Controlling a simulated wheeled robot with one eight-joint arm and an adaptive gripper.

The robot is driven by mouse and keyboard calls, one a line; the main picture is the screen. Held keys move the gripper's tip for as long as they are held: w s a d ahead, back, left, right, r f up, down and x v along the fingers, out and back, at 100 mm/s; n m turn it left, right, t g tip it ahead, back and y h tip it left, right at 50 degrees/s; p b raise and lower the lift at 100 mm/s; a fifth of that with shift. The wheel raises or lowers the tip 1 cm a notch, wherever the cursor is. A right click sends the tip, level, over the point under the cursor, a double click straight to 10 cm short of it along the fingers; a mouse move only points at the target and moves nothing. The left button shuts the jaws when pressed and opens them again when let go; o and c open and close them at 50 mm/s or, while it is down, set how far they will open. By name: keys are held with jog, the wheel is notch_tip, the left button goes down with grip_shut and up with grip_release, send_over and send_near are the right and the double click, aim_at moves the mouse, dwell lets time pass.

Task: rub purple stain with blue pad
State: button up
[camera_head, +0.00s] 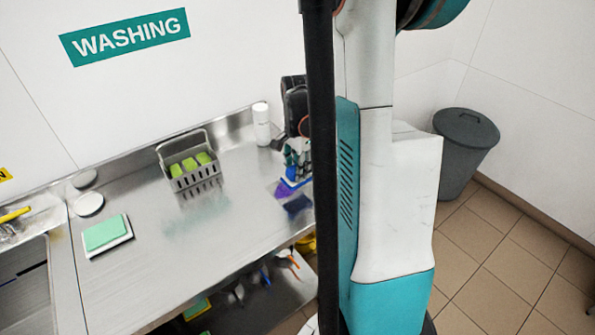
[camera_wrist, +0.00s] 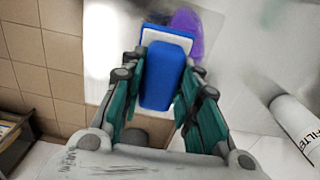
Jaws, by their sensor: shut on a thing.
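The blue pad (camera_wrist: 162,75) is between the fingers of my gripper (camera_wrist: 160,100) in the wrist view, with a white layer at its far edge. My gripper is shut on it. The purple stain (camera_wrist: 187,32) shows just beyond the pad, partly covered by it in this view. In the head view my gripper (camera_head: 297,168) is low over the right end of the steel counter, and the purple stain (camera_head: 281,191) lies just left of the pad (camera_head: 294,184). Whether the pad touches the counter is unclear. My arm and column hide part of this area.
A dark blue patch (camera_head: 298,204) lies near the stain. A white bottle (camera_head: 262,124) stands behind. A grey basket (camera_head: 190,178) with green sponges is farther left on the counter (camera_head: 140,255). A green pad on a white tray (camera_head: 108,236) lies near the sink. A bin (camera_head: 463,150) stands at right.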

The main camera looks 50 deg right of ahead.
jog(key=shift+r+p, duration=0.6)
jog(key=shift+r, duration=0.65)
